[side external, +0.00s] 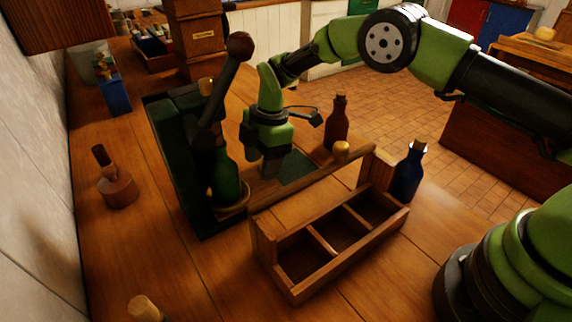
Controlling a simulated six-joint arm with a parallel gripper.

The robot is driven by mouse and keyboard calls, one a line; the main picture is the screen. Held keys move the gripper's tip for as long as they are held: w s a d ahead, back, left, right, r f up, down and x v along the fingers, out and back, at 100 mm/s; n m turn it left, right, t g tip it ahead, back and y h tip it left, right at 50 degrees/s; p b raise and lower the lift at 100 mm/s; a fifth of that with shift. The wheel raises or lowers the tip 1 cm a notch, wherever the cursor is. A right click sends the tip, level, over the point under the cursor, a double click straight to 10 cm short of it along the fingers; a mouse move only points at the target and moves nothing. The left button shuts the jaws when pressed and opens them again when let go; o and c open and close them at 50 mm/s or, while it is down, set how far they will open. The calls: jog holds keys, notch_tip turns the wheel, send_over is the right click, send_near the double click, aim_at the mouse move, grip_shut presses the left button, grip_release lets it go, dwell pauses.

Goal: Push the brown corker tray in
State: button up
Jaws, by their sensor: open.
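The dark green corker (178,150) stands on the wooden table with a dark lever (223,85) raised above it. A green bottle (224,178) stands upright in it on a round brown seat. The brown tray (263,190) reaches out from the corker's foot to the right, partly hidden behind a wooden crate. A yellow round knob (341,148) shows just behind the crate's handle; I cannot tell what it is fixed to. My gripper (272,168) points down, empty, right of the bottle and low over the tray area. I cannot tell whether it touches the tray.
The wooden crate (295,292) with three empty compartments stands in front. A brown bottle (337,125) and a blue bottle (407,172) stand right of my gripper. The front-left table is mostly clear.

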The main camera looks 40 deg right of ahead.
jog(key=shift+a+v, duration=0.2)
jog(key=shift+v, duration=0.85)
jog(key=shift+a+v, duration=0.25)
jog(key=shift+v, duration=0.75)
jog(key=shift+a+v, duration=0.2)
jog(key=shift+v, duration=0.85)
jog(key=shift+r, duration=0.1)
jog(key=shift+d+r, duration=0.1)
jog(key=shift+r, duration=0.1)
jog(key=s+d+r+m+t, duration=0.1)
jog(key=s+d+r+m, duration=0.15)
jog(key=r, duration=0.35)
jog(key=s+d+r+m+t, duration=0.1)
jog(key=s+d+r+m, duration=0.1)
jog(key=s+r+m, duration=0.35)
jog(key=s+d+r+m+t, duration=0.2)
jog(key=r, duration=0.5)
jog(key=s+d+m+t, duration=0.1)
jog(key=s+d+m, duration=0.1)
jog(key=s+m, duration=0.4)
jog(key=s+d+r+m+t, duration=0.1)
jog(key=s+d+m+t, duration=0.1)
jog(key=s+m, duration=0.4)
jog(key=s, duration=0.5)
jog(key=shift+s+d+r, duration=0.15)
jog(key=shift+s+d, duration=0.1)
jog(key=shift+s, duration=0.1)
